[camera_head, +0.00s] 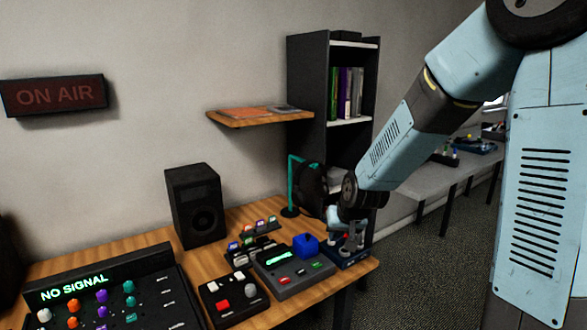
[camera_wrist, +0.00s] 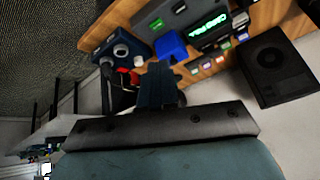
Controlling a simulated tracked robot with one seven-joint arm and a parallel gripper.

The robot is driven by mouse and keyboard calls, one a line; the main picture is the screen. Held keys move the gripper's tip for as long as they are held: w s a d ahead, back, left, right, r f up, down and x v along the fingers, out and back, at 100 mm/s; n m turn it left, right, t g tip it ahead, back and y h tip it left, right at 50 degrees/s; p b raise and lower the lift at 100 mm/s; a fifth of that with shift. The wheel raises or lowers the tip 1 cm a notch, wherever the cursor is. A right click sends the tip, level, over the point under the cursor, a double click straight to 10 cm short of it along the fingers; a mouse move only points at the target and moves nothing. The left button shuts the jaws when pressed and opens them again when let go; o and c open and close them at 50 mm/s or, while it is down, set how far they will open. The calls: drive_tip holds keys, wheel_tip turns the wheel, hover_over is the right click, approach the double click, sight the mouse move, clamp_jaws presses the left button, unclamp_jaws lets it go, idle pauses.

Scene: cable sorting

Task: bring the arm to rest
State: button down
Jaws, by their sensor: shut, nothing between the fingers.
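My arm reaches in from the right in the head view and bends down toward the right end of the wooden desk (camera_head: 155,248). My gripper (camera_head: 345,238) is over the desk's right end, by a dark box with connectors (camera_head: 352,256). The arm's wrist partly hides this box. In the wrist view my gripper (camera_wrist: 160,70) shows as dark fingers close together with nothing seen between them. A blue block (camera_head: 306,244) sits just left of the gripper; it also shows in the wrist view (camera_wrist: 171,46).
A console with a green display (camera_head: 278,257), a button box (camera_head: 235,300) and a mixer reading NO SIGNAL (camera_head: 100,290) crowd the desk. A speaker (camera_head: 195,205), a teal stand (camera_head: 290,185) and a tall shelf (camera_head: 307,100) stand behind. Floor (camera_head: 420,270) right of the desk is clear.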

drive_tip(key=s+d+r, duration=0.4)
drive_tip(key=s+r, duration=0.2)
drive_tip(key=s, duration=0.2)
drive_tip(key=s+d+r+m+h, duration=0.1)
drive_tip(key=s+d+r, duration=0.3)
drive_tip(key=s, duration=0.5)
drive_tip(key=s+d+r+h, duration=0.1)
drive_tip(key=s+d+r, duration=0.3)
drive_tip(key=s+r, duration=0.4)
drive_tip(key=shift+s+r, duration=0.4)
drive_tip(key=shift+s, duration=0.15)
drive_tip(key=c, duration=1.8)
unclamp_jaws()
